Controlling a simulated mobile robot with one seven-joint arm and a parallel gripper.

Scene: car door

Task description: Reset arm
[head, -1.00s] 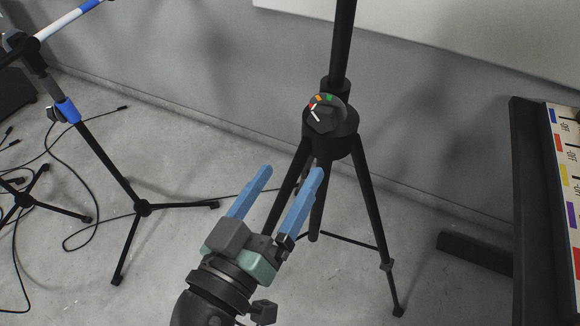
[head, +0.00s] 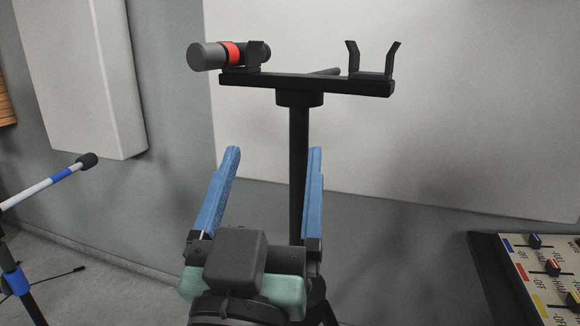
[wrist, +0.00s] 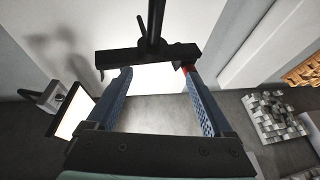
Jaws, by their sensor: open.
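My gripper (head: 268,155) is in the lower middle of the head view, its two blue fingers spread apart and pointing up and away. Nothing is between the fingers. A black stand (head: 299,170) rises behind it, its pole showing between the fingers. In the wrist view my gripper (wrist: 162,75) is also open, with the stand's crossbar (wrist: 148,58) beyond the fingertips. In the head view the crossbar (head: 310,83) carries a grey cylinder with a red band (head: 231,54) at its left end and an empty black cradle (head: 372,62) at its right end.
A microphone on a white and blue boom (head: 60,175) stands at the left. A mixing console (head: 545,275) with coloured faders is at the lower right. Pale panels (head: 420,130) cover the wall behind. Free floor (head: 100,295) shows at lower left.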

